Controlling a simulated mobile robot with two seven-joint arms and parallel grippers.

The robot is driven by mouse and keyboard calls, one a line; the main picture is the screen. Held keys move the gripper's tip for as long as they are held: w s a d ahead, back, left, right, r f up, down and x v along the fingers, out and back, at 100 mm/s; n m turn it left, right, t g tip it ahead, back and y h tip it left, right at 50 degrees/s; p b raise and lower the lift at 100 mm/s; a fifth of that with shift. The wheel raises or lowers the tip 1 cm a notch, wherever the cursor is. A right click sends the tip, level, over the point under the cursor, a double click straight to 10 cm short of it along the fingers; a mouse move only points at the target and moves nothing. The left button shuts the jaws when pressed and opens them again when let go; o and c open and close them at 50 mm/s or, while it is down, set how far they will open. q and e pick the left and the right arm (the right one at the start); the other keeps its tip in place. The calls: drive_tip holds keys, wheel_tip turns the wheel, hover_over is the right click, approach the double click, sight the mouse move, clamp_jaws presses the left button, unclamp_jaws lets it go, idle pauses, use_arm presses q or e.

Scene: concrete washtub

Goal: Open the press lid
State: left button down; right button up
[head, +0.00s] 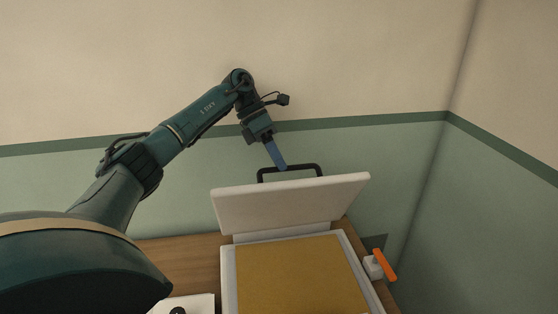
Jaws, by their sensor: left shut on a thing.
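The press stands on a wooden table, with a pale frame and a tan pad (300,278) inside. Its white press lid (290,204) is raised at the back and tilted up, well clear of the pad. A black handle (305,168) runs along the lid's upper edge. My left gripper (281,165) reaches over from the left. Its blue fingers are shut on the left part of the handle. The exact contact is small in the picture. My right gripper is out of view.
The wooden table (190,265) shows bare to the left of the press. A white item (187,305) with a dark knob lies at the front left. An orange lever (384,265) sticks out at the press's right side. Walls stand close behind and to the right.

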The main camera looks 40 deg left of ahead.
use_arm(q)
drive_tip(key=shift+a+f, duration=0.2)
drive_tip(key=shift+f, duration=0.75)
drive_tip(key=c, duration=1.9)
unclamp_jaws()
drive_tip(key=o, duration=0.3)
drive_tip(key=shift+w+a+f, duration=0.2)
drive_tip(key=shift+w+f, duration=0.05)
drive_tip(key=shift+w, duration=0.05)
drive_tip(key=shift+o, duration=0.7)
drive_tip(key=shift+r, duration=0.2)
drive_tip(key=shift+r, duration=0.1)
wheel_tip(320, 180, up, 10)
drive_tip(key=shift+b, duration=0.45)
